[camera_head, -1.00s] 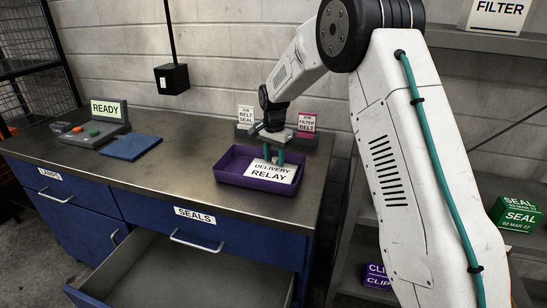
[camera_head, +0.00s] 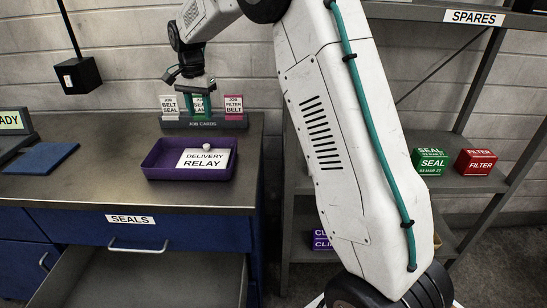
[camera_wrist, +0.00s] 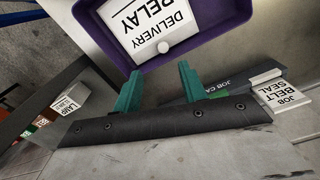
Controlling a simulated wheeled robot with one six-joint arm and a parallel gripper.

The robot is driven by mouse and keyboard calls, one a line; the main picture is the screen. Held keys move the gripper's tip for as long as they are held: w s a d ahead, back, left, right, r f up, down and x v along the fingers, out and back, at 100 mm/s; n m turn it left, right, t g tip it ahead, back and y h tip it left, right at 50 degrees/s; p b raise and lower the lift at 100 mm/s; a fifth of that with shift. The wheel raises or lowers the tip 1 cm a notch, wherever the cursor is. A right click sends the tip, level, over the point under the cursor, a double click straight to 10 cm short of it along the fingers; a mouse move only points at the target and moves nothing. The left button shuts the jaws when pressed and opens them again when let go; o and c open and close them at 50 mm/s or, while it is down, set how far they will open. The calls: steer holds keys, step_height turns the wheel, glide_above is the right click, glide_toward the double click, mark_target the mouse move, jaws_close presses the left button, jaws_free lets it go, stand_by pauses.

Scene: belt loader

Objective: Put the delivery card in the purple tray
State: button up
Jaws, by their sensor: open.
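The white delivery card (camera_head: 204,161), marked DELIVERY RELAY with a round pale knob, lies inside the purple tray (camera_head: 160,170) on the bench top. The wrist view shows the card (camera_wrist: 145,22) and the tray's purple rim (camera_wrist: 208,41) too. My gripper (camera_head: 196,106) is open and empty, with its teal fingers apart. It is raised behind the tray, at the job card holder, and overlaps the middle card in the picture. In the wrist view the fingers (camera_wrist: 160,72) are clear of the delivery card.
The job cards holder (camera_head: 205,124) stands at the bench's back edge with several cards. The seals drawer (camera_head: 140,270) stands open below. A blue pad (camera_head: 40,158) lies at left. Shelves at right hold green seal boxes (camera_head: 432,165) and red filter boxes (camera_head: 476,162).

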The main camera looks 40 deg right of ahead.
steer(key=s+r+n, duration=0.3)
steer(key=s+r, duration=0.2)
steer(key=s, duration=0.7)
steer(key=s+r+n, duration=0.2)
steer(key=s+r, duration=0.4)
steer(key=s, duration=0.5)
steer(key=s+f+n, duration=0.2)
steer(key=s+f, duration=0.1)
steer(key=s, duration=0.8)
steer(key=s+f+n+t, duration=0.1)
steer(key=s+f+n, duration=0.2)
steer(key=s, duration=0.9)
steer(key=shift+s+d+f+n, duration=0.2)
steer(key=shift+f+n, duration=0.05)
steer(key=shift+n, duration=0.05)
